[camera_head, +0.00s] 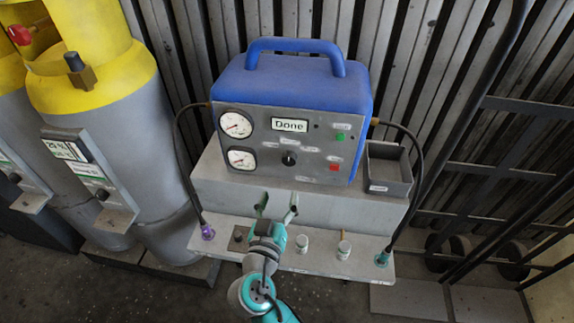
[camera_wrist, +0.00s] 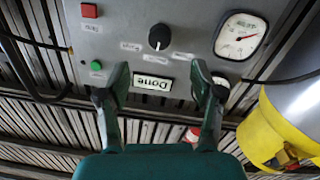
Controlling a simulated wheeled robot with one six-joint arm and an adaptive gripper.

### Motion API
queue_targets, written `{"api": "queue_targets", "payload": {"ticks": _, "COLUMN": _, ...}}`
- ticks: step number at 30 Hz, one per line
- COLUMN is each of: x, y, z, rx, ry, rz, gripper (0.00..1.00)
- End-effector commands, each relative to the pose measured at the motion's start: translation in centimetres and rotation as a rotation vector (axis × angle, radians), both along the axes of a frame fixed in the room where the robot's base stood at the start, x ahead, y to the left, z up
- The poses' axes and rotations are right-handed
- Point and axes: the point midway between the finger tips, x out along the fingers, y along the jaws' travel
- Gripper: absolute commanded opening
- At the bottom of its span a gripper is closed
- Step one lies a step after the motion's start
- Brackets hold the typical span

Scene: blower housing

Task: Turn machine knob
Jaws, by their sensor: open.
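The machine (camera_head: 297,110) has a blue top with a handle and a grey front panel, and stands on a grey stepped bench. Its black knob (camera_head: 289,158) sits on the panel below a display that reads "Done". In the wrist view the panel is upside down, and the knob (camera_wrist: 159,37) shows above the display (camera_wrist: 153,84). My gripper (camera_head: 278,206) is below and in front of the panel in the head view. In the wrist view my gripper (camera_wrist: 160,80) is open and empty. Its fingertips flank the display, apart from the knob.
Two gauges (camera_head: 236,125) are left of the knob; a green button (camera_head: 340,136) and a red button (camera_head: 334,168) are right. Hoses run down both sides. An open grey box (camera_head: 388,168) stands right. Yellow-topped cylinders (camera_head: 95,110) stand left.

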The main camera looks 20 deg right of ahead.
Motion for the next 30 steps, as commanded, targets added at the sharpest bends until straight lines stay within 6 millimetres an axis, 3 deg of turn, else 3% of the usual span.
{"api": "queue_targets", "payload": {"ticks": 8, "x": 1.4, "y": -0.3, "z": 1.0, "rx": 0.008, "ry": -0.024, "rz": -0.025, "gripper": 0.66}}
{"api": "queue_targets", "payload": {"ticks": 21, "x": 7.6, "y": -4.1, "z": 1.0, "rx": 0.007, "ry": -0.023, "rz": -0.025, "gripper": 0.66}}
{"api": "queue_targets", "payload": {"ticks": 30, "x": 9.6, "y": -5.2, "z": 1.0, "rx": 0.007, "ry": -0.023, "rz": -0.022, "gripper": 0.66}}
